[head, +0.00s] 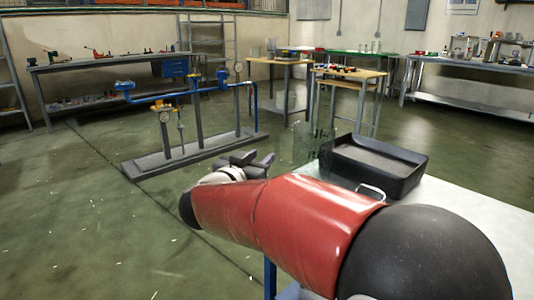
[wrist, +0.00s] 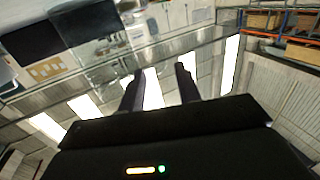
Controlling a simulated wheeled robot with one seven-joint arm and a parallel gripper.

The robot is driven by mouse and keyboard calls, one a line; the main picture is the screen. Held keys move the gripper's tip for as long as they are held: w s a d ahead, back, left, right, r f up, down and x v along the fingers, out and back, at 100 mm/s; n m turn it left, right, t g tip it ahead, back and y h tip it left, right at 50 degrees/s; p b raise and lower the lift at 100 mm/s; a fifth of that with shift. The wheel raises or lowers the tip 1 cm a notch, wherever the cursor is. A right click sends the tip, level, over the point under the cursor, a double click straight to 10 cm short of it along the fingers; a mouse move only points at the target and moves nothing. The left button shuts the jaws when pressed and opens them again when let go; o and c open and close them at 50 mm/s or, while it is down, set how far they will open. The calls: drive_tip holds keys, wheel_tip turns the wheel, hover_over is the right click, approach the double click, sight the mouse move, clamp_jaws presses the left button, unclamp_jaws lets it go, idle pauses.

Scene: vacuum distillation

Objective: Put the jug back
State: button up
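My gripper (head: 262,160) is at the end of my outstretched red arm in the head view, left of the near table. In the wrist view its two dark fingers (wrist: 160,88) stand apart with only background between them, so it looks open and empty. I cannot make out the jug for certain. A faint see-through shape (head: 318,146) shows beside the black tray in the head view, right of my gripper and apart from it. A small pale loop (head: 371,191) shows just above my arm, in front of the tray; what it belongs to is hidden.
The black tray (head: 376,165) sits on the white near table (head: 470,215). A pipe rig with blue pipes and gauges (head: 190,110) stands on the floor behind my gripper. Wooden tables (head: 345,82) and metal benches line the back. The floor at left is clear.

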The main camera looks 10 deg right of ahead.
drive_tip(key=s+r+n+y, duration=0.1)
drive_tip(key=s+n+y, duration=0.65)
drive_tip(key=y, duration=0.45)
drive_tip(key=s+d+f+g+h, duration=0.1)
drive_tip(key=s+d+f+g, duration=0.2)
drive_tip(key=s+f, duration=0.2)
drive_tip(key=s+d+f+g, duration=0.3)
drive_tip(key=s+d+f, duration=0.1)
drive_tip(key=s, duration=0.6)
drive_tip(key=s+d+f+m+g+h, duration=0.1)
drive_tip(key=s+d+f+g, duration=0.2)
drive_tip(key=s+f, duration=0.3)
drive_tip(key=shift+s+d+f+h, duration=0.3)
drive_tip(key=shift+s+d, duration=0.2)
drive_tip(key=shift+s, duration=0.15)
